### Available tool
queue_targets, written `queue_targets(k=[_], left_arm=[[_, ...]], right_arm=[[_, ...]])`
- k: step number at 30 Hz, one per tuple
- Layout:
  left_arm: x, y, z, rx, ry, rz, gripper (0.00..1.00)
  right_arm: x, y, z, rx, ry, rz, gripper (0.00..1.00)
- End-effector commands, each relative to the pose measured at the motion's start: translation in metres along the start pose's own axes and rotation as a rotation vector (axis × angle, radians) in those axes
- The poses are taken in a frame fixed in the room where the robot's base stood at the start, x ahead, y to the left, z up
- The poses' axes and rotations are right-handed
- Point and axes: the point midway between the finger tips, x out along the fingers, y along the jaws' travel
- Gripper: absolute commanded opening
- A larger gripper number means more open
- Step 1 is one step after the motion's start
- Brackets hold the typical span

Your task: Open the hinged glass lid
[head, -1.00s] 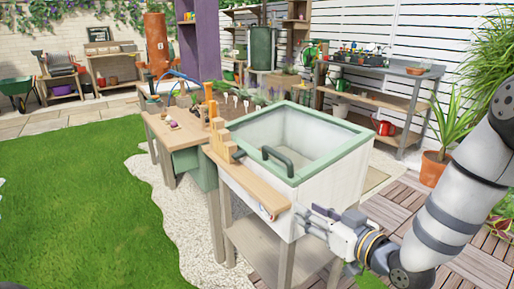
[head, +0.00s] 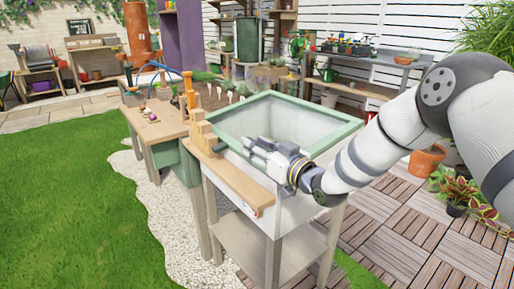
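The hinged glass lid (head: 338,136) has a pale green frame and clear glass. It lies shut on the white cold-frame box (head: 296,208) in the middle of the head view. My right gripper (head: 253,150) is over the lid's front edge, where the dark bar handle was visible earlier. The gripper hides the handle, so I cannot tell if it touches it. The finger gap is too small and blurred to judge. My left gripper is not in view.
A wooden ledge (head: 240,183) with stepped wooden blocks (head: 203,133) runs along the box's front left. A potting table (head: 155,128) adjoins it on the left. Potted plants stand on decking at right; a shelf unit (head: 385,62) stands behind.

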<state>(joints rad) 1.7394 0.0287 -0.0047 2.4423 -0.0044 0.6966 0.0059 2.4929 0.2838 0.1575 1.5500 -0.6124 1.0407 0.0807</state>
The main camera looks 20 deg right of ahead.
Motion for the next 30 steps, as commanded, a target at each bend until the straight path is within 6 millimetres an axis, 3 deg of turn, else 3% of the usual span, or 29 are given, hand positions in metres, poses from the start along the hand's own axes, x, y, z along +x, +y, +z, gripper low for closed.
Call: queue_targets(k=[6, 10, 11, 22, 26, 30], left_arm=[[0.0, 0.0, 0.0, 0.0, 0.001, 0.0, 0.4], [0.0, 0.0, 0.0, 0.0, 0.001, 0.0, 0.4], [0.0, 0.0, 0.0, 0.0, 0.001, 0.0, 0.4], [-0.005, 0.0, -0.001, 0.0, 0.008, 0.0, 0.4], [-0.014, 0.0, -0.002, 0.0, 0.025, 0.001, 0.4], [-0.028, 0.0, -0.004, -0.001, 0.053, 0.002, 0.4]], right_arm=[[0.0, 0.0, 0.0, 0.0, 0.0, 0.0, 0.33], [0.0, 0.0, 0.0, 0.0, 0.0, 0.0, 0.03], [0.0, 0.0, 0.0, 0.0, 0.0, 0.0, 0.0], [0.001, -0.001, -0.011, 0.02, 0.002, -0.001, 0.0], [0.003, -0.003, -0.033, 0.068, 0.007, -0.002, 0.0], [0.009, -0.003, -0.07, 0.159, 0.014, -0.002, 0.0]])
